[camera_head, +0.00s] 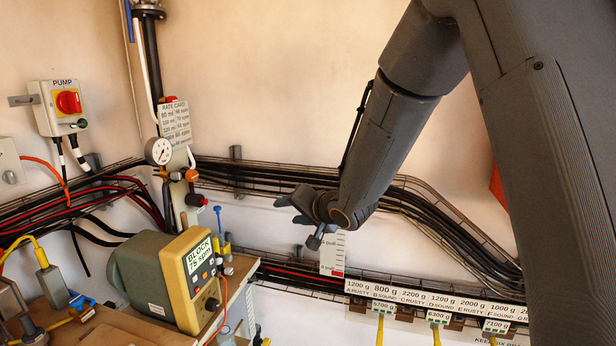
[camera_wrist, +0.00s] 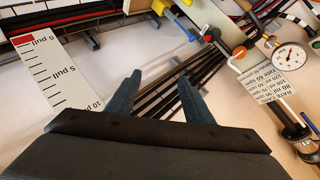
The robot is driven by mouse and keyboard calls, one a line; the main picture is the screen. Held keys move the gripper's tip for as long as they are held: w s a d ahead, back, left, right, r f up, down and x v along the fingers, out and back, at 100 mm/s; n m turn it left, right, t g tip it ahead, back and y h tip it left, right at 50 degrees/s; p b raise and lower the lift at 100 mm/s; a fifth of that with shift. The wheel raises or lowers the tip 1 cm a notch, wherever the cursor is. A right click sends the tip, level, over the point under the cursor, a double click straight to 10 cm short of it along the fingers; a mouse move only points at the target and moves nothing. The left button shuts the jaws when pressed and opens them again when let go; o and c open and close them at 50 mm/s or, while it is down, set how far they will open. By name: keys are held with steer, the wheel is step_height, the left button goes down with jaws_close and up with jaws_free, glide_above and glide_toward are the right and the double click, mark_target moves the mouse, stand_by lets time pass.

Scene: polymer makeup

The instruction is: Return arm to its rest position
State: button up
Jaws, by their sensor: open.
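My arm comes down from the upper right in the head view. My gripper (camera_head: 304,208) is at its lower end, in front of the wall and the cable runs. In the wrist view my gripper (camera_wrist: 160,95) has its two dark fingers apart, with nothing between them. Black cables and pale wall show beyond the fingers. No object is held.
A pump unit (camera_head: 182,277) reading "BLOCK 75 spm" stands on the bench at lower left. A gauge (camera_head: 159,151) and a rate card (camera_head: 175,122) are on the column. The pull scale (camera_head: 332,253) is just below my gripper. Labelled weight tags (camera_head: 430,298) line the lower right.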

steer(key=s+d+f+n+g+h, duration=0.1)
steer(key=s+d+f+g+h, duration=0.15)
steer(key=s+d, duration=0.5)
steer(key=s+d+f+g+h, duration=0.1)
steer(key=s+d+f+h, duration=0.35)
steer(key=d, duration=0.65)
steer(key=s+d+f+n+g, duration=0.1)
steer(key=s+d+g, duration=0.1)
steer(key=s, duration=0.7)
steer(key=s+d+f+n+g+b, duration=0.1)
steer(key=s+d+f+g, duration=0.1)
steer(key=s, duration=0.7)
steer(key=shift+s+d+n+g+h, duration=0.3)
steer(key=shift+d+g, duration=0.45)
